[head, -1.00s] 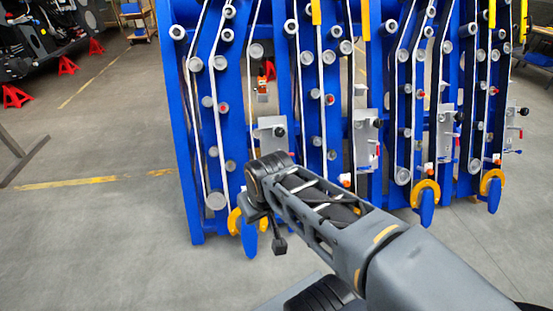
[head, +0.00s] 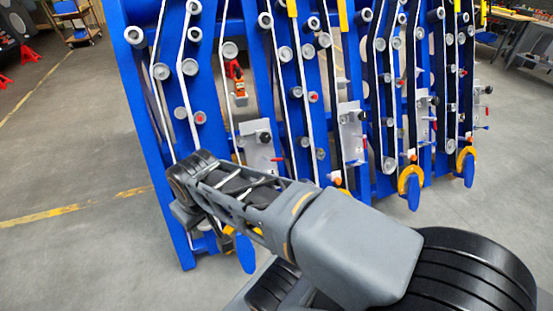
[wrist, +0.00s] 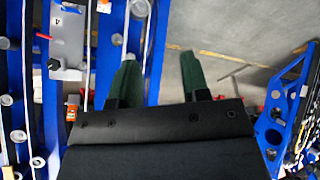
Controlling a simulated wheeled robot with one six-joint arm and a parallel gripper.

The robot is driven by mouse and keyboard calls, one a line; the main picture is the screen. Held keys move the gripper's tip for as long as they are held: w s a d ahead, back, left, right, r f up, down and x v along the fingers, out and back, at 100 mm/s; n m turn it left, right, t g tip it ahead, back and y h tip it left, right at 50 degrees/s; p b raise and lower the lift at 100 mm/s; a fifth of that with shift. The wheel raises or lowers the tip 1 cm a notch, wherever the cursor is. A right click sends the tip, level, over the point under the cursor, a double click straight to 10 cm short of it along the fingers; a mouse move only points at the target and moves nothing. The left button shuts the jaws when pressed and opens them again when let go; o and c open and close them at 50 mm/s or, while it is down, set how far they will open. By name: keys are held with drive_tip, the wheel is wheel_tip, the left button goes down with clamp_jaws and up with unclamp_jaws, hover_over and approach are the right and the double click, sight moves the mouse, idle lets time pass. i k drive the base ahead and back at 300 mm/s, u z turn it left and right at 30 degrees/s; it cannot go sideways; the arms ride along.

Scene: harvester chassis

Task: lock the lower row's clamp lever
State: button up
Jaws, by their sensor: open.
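In the head view, an orange clamp with a red handle (head: 235,76) sits high on the blue frame's left part. A smaller orange-and-white fitting (head: 336,182) sits low, under a grey plate. In the wrist view, an orange clamp (wrist: 72,108) is left of my fingers, below a grey plate. I cannot tell which of these bears the lower row's lever, nor whether any lever is locked. My gripper (wrist: 160,72) is open and empty, its two green fingers apart and touching no clamp that I can see. In the head view my wrist hides the frame's lower left part.
The blue frame (head: 148,100) carries rollers, white belts and several grey plates (head: 350,132) with black knobs and red levers. Yellow hooks with blue tips (head: 411,188) stick out at its foot. Bare floor (head: 80,150) lies to the left.

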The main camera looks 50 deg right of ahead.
sight(276, 160)
drive_tip(key=z, duration=1.05)
drive_tip(key=k, duration=1.15)
drive_tip(key=z, duration=0.35)
drive_tip(key=i, duration=1.55)
drive_tip(key=u, duration=0.4)
